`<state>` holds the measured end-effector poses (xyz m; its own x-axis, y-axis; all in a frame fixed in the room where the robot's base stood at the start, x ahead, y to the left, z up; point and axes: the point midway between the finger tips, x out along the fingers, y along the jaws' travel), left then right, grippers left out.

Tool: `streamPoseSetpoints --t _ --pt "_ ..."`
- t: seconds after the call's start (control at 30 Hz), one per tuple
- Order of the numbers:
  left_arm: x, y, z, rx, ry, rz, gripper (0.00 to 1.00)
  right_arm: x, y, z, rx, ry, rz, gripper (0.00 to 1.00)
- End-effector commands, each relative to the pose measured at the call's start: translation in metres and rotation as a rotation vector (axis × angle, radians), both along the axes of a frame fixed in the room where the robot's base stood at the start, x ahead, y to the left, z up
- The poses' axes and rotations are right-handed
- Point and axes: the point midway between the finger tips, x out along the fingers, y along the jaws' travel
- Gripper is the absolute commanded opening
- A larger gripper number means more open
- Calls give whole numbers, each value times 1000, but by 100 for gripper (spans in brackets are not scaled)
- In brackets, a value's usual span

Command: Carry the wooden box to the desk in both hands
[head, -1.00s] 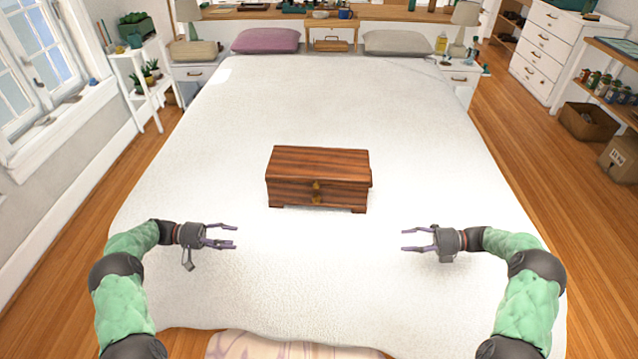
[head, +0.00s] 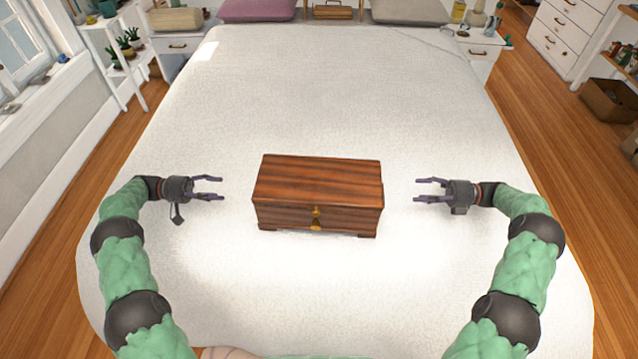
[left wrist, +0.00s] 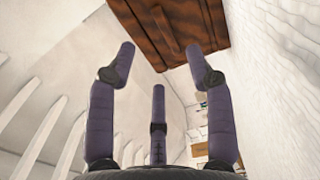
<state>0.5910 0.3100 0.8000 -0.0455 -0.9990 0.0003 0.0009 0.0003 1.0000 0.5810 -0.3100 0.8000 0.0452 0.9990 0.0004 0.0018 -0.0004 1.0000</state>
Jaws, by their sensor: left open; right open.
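The wooden box (head: 317,192) sits upright on the white bed, with striped reddish-brown wood and small brass fittings on its front. My left gripper (head: 222,188) is open and empty to the left of the box, fingers pointing at its left side with a gap between. My right gripper (head: 416,189) is open and empty to the right of the box, also apart from it. In the left wrist view the box (left wrist: 180,30) shows at the top, beyond the spread fingers of my left gripper (left wrist: 160,75). No desk is clearly identifiable in view.
The bed (head: 320,90) is clear around the box. Pillows (head: 258,10) lie at its far end. White nightstands (head: 480,55) flank the bed, a plant shelf (head: 125,65) stands at left, and a white dresser (head: 572,35) at right. Wooden floor runs along both sides.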

Motion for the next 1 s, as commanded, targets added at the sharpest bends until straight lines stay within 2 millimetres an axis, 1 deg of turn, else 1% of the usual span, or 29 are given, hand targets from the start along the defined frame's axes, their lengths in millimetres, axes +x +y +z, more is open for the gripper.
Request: streamPoseSetpoints --t 0.33,0.47,0.57,0.9,1.0 --pt "0 0 0 0 1 0 53 0 0 0 0 0 0 53" --pt "0 -6 0 -1 1 -1 53 0 6 0 0 1 1 53" --pt "0 -16 1 -1 2 -1 53 1 16 0 1 0 2 53" --pt "-3 -72 1 -1 1 -1 53 3 72 0 0 0 2 53" --pt "-4 -86 1 0 1 -1 53 3 86 0 0 0 2 53"
